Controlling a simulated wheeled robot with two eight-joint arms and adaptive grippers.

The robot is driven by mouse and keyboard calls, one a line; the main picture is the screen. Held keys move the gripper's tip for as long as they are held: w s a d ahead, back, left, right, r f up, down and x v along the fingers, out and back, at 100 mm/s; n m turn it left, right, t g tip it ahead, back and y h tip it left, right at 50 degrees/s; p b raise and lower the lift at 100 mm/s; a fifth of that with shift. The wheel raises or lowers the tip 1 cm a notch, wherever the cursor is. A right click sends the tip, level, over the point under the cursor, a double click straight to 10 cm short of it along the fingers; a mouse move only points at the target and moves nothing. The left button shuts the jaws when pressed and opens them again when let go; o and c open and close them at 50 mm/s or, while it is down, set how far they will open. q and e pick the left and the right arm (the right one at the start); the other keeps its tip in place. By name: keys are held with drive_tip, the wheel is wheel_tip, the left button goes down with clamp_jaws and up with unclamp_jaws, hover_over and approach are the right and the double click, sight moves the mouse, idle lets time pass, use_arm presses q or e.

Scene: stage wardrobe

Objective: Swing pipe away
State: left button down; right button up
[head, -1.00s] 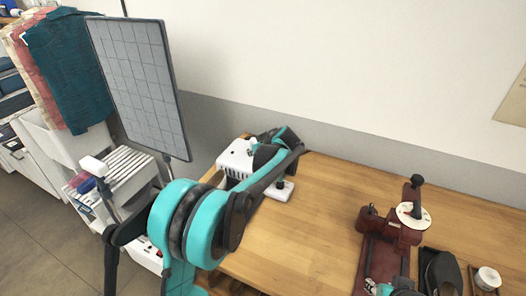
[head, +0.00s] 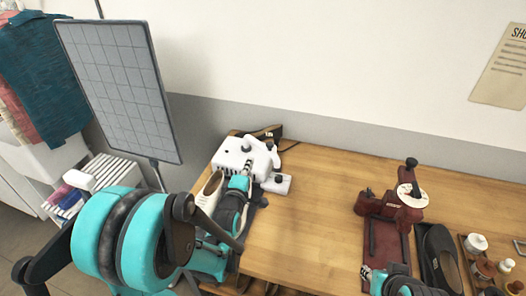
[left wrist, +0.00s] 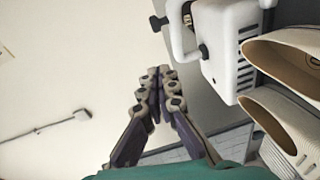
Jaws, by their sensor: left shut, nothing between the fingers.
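A white machine (head: 233,158) stands at the left end of the wooden bench. A curved white pipe (head: 273,157) shows on its right side, and in the left wrist view the pipe (left wrist: 176,35) bends beside the machine's body (left wrist: 236,50). My left gripper (left wrist: 160,72) is shut and empty, its fingertips just below the pipe in that picture, with a gap visible. In the head view, my left arm partly hides the machine's front and the gripper's fingertips are hard to make out.
Pale shoes (left wrist: 285,55) sit close beside the machine. A gridded panel (head: 122,90) stands at left. A dark red press (head: 385,225), a black shoe (head: 438,260) and small jars (head: 476,243) are on the right. The bench middle (head: 310,215) is clear.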

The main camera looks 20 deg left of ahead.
use_arm(q)
drive_tip(key=b, duration=0.1)
approach(261, 149)
wheel_tip(261, 149, up, 3)
drive_tip(key=w, duration=0.2)
drive_tip(key=shift+w+d+b, duration=0.2)
drive_tip(key=shift+w+d, duration=0.15)
drive_tip(key=shift+w, duration=0.3)
drive_tip(key=shift+w+d+b, duration=0.15)
drive_tip(key=shift+w+d, duration=0.25)
drive_tip(key=shift+w, duration=0.25)
use_arm(e)
drive_tip(key=shift+f, duration=0.95)
